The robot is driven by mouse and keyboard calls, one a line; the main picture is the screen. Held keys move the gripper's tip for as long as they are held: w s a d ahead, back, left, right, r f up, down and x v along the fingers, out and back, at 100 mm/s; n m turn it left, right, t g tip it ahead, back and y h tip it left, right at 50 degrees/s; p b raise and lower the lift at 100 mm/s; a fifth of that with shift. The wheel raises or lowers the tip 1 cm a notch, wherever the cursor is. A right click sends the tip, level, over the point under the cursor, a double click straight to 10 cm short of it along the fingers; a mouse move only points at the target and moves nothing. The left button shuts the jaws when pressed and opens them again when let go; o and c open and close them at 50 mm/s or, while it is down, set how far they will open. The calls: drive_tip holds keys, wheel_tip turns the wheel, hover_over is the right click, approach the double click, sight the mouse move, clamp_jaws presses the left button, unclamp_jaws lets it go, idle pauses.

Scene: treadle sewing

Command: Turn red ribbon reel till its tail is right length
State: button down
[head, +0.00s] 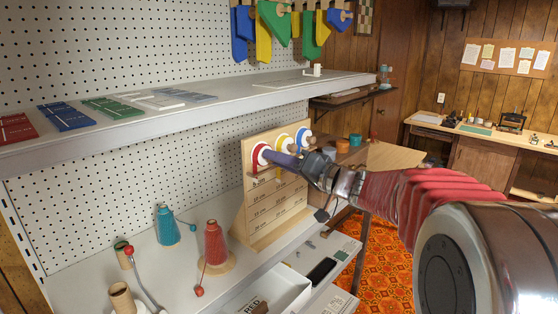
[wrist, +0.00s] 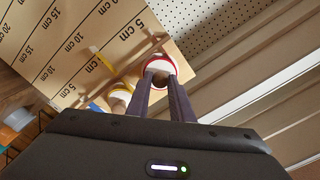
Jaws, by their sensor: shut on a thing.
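The red ribbon reel (head: 260,155) is the nearest of three reels on an upright wooden board (head: 262,204). The board carries lines marked 5, 10, 15 and 20 cm. A short red tail (wrist: 154,40) seems to show by the reel in the wrist view; its end against the lines cannot be told.
A yellow reel (head: 283,143) and a blue reel (head: 302,138) sit beside the red one. A red thread cone (head: 215,246) and a teal cone (head: 166,226) stand on the lower shelf. The upper shelf (head: 270,94) overhangs the board. A white box (head: 277,290) lies in front.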

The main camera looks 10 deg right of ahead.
drive_tip(key=n, duration=2.2)
drive_tip(key=shift+f, duration=0.35)
idle(2.2)
idle(0.4)
drive_tip(key=c, duration=1.9)
unclamp_jaws()
drive_tip(key=o, duration=0.3)
drive_tip(key=shift+a+r, duration=0.1)
drive_tip(key=shift+r, duration=0.1)
